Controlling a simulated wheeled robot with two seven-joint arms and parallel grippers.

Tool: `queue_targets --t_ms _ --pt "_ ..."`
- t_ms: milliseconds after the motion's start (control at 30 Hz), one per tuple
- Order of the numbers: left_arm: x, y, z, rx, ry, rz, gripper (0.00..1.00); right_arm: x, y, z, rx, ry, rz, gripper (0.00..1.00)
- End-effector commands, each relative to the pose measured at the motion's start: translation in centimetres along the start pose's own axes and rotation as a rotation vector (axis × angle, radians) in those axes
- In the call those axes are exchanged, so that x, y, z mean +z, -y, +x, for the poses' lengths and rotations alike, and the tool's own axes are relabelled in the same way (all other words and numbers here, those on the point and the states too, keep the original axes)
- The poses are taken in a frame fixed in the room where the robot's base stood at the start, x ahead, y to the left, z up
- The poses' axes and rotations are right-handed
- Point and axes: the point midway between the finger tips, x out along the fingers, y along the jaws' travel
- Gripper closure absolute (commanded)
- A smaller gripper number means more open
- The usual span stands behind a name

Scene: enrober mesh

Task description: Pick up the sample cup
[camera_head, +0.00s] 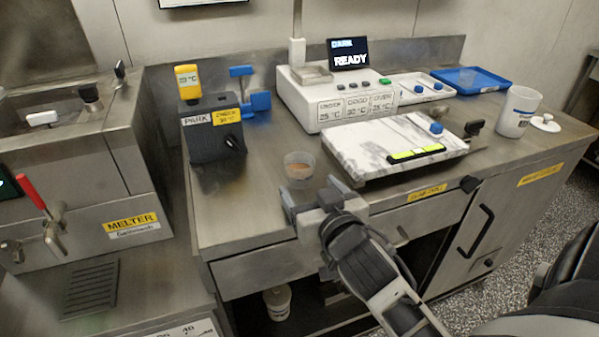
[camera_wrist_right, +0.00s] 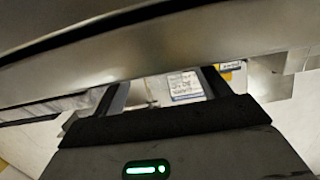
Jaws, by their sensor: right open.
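The sample cup (camera_head: 299,168) is a small clear cup with brown contents, upright on the steel counter in the head view. My right gripper (camera_head: 313,187) is open at the counter's front edge, on the near side of the cup. Its fingers point toward the cup, with the left finger overlapping the cup's lower left in the picture. I cannot tell whether they touch. In the right wrist view the open fingers (camera_wrist_right: 165,88) show with a pale labelled object beyond; I cannot make out the cup there. My left gripper is not in view.
A marble slab (camera_head: 365,146) lies right of the cup. A dark block with a yellow thermometer (camera_head: 188,82) stands behind left. A white machine (camera_head: 311,98), blue tray (camera_head: 456,78) and white jug (camera_head: 516,117) stand farther back and right. The counter left of the cup is clear.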

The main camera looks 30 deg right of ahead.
Motion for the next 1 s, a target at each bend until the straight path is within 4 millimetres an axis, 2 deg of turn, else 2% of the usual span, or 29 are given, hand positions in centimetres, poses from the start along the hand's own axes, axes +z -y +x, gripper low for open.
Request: queue_targets --t_ms 233,500,800,833,1000 --pt "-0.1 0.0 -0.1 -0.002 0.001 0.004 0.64 -0.2 0.0 1.9 0.000 0.000 -0.002 0.25" --pt "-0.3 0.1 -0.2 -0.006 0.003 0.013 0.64 -0.5 0.0 5.8 -0.001 0.000 -0.002 0.25" --pt "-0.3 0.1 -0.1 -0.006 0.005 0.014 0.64 -0.4 0.0 6.3 -0.001 0.002 -0.001 0.25" --pt "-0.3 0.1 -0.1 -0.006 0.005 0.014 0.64 -0.4 0.0 6.3 -0.001 0.002 -0.001 0.27" --pt "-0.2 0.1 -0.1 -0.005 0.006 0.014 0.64 -0.4 0.0 6.3 -0.002 0.002 -0.001 0.73"
